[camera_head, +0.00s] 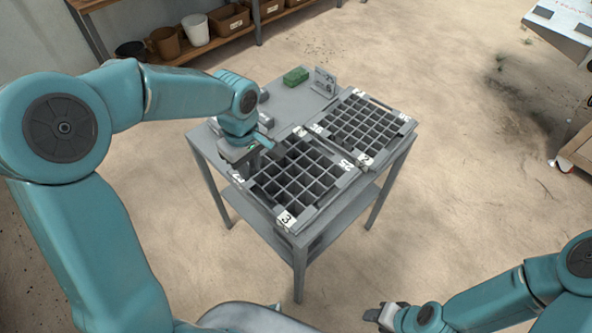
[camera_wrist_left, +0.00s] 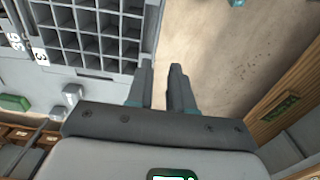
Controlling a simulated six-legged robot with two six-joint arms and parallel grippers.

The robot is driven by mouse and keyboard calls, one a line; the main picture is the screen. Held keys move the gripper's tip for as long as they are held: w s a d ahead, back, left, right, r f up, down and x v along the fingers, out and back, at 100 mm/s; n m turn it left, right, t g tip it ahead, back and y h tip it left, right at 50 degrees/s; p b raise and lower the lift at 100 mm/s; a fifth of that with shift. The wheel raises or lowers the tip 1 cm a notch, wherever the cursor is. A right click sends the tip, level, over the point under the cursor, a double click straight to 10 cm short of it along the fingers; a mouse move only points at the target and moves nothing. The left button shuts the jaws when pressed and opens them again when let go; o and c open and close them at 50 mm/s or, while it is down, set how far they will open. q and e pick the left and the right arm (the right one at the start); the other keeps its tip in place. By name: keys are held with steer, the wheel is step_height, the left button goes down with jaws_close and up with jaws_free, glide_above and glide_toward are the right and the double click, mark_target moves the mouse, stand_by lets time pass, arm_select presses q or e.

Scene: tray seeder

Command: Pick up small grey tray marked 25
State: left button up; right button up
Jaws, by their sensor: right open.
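The grey tray marked 25 (camera_head: 346,166) is the nearer of two gridded trays on the metal table, with its label at its right corner. It also shows in the left wrist view (camera_wrist_left: 104,47) at the upper left. My right gripper (camera_head: 384,315) is open and empty over the floor at the bottom, away from the table.
A second tray with smaller cells (camera_head: 380,104) lies right behind the first, marked 36 in the left wrist view (camera_wrist_left: 14,42). A green block (camera_head: 296,76) and a small sign (camera_head: 324,82) stand at the table's back. A shelf with pots and boxes (camera_head: 228,19) is behind.

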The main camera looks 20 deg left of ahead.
arm_select(q)
glide_toward(258, 199)
step_height(258, 199, down, 5)
step_height(258, 199, down, 6)
steer(key=shift+a+f+p, duration=0.1)
steer(key=shift+p, duration=0.35)
steer(key=shift+w, duration=0.15)
jaws_close()
